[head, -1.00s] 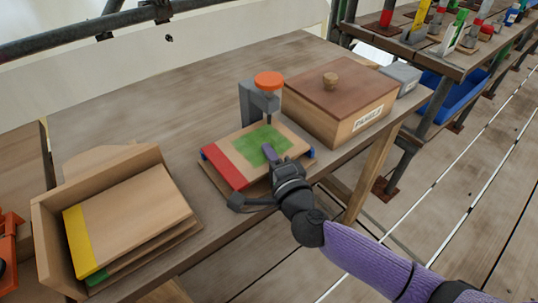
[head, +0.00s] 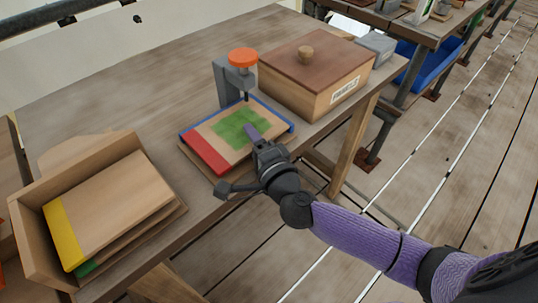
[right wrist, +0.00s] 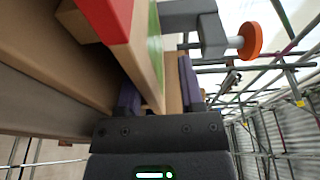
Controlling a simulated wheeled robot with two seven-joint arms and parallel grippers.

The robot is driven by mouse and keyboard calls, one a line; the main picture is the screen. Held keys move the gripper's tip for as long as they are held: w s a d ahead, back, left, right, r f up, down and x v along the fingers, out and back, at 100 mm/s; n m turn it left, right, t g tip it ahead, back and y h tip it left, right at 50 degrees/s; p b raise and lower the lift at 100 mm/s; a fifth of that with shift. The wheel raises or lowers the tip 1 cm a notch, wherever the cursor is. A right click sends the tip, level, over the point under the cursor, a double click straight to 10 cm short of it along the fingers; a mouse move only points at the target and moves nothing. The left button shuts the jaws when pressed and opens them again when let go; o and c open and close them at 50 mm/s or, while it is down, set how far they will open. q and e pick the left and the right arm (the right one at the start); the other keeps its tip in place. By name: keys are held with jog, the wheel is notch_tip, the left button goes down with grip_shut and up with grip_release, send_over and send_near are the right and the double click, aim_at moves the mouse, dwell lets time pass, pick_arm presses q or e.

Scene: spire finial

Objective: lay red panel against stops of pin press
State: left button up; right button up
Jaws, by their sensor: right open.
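The red panel (head: 205,152), pale wood with a red end strip and a green patch, lies flat on the bed of the pin press (head: 228,88). Blue stops (head: 275,113) run along its two far edges; the panel lies close to them, and I cannot tell whether it touches. My right gripper (head: 254,137) is open at the panel's near edge, one finger above it and the other hidden below. In the right wrist view, the panel edge (right wrist: 150,75) lies between the spread fingers (right wrist: 160,95). My left gripper is out of view.
A lidded wooden box (head: 318,75) stands right behind the press, with a grey block (head: 375,46) beyond. An open wooden tray (head: 35,262) at left holds stacked panels, a yellow-striped one (head: 115,205) on top. The table's back left is clear.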

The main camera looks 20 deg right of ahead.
jog(key=s+d+p, duration=0.1)
jog(key=s, duration=0.9)
jog(key=s+d+f+n+g, duration=0.1)
jog(key=s+f+n+g, duration=0.25)
jog(key=f, duration=0.45)
jog(key=s+d+f+n+g, duration=0.2)
jog(key=f+n, duration=0.3)
jog(key=f, duration=0.4)
jog(key=s+d+f+n+g, duration=0.1)
jog(key=s+f+n+g, duration=0.2)
jog(key=f, duration=0.5)
pick_arm(q)
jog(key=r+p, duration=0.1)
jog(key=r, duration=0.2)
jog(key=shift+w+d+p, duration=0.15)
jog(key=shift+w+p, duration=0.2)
jog(key=shift+p, duration=0.05)
pick_arm(e)
jog(key=s+d+f+n+g+h, duration=0.1)
jog(key=s+f+n+g, duration=0.3)
jog(key=s, duration=0.9)
jog(key=s+d+f+n+g+h, duration=0.1)
jog(key=s+f+n+g, duration=0.3)
jog(key=s, duration=1)
notch_tip(320, 180, down, 2)
jog(key=shift+s+d+f+g+h, duration=0.1)
jog(key=shift+s+d+g+h, duration=0.15)
jog(key=shift+d+g, duration=0.55)
